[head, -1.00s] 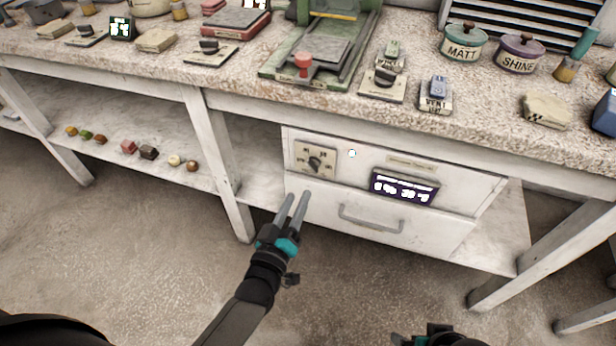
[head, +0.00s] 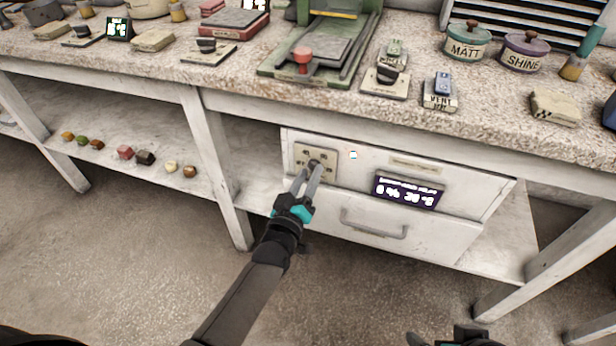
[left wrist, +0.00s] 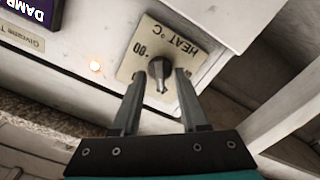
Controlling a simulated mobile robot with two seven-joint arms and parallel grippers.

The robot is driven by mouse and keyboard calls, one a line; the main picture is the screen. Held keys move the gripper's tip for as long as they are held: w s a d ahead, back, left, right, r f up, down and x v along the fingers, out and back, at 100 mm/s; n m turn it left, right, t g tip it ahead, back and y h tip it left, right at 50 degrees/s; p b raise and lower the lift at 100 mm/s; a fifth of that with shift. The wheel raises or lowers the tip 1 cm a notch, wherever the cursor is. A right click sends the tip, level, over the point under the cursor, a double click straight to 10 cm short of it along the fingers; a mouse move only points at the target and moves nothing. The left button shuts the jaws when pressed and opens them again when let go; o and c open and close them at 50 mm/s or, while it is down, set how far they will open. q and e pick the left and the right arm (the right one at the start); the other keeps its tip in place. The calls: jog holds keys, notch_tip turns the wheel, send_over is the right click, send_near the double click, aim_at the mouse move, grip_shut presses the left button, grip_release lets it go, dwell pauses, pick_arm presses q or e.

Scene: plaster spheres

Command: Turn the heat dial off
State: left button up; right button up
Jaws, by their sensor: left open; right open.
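The heat dial is a dark knob on a cream plate (head: 328,156) at the upper left of the white drawer unit under the bench. In the left wrist view the knob (left wrist: 159,72) stands on the plate marked "HEAT °C". My left gripper (head: 308,172) is at the dial and partly covers it in the head view. In the left wrist view its open fingers (left wrist: 160,78) are on either side of the knob; I cannot tell whether they touch it. My right gripper (head: 450,338) is only partly in view at the bottom edge.
A small light (head: 353,155) glows right of the dial. A dark display (head: 407,190) is mounted further right, above a drawer handle (head: 374,225). A bench leg (head: 217,170) stands left of the unit. The floor in front is clear.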

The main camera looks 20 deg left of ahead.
pick_arm(q)
grip_shut()
dwell(0.8)
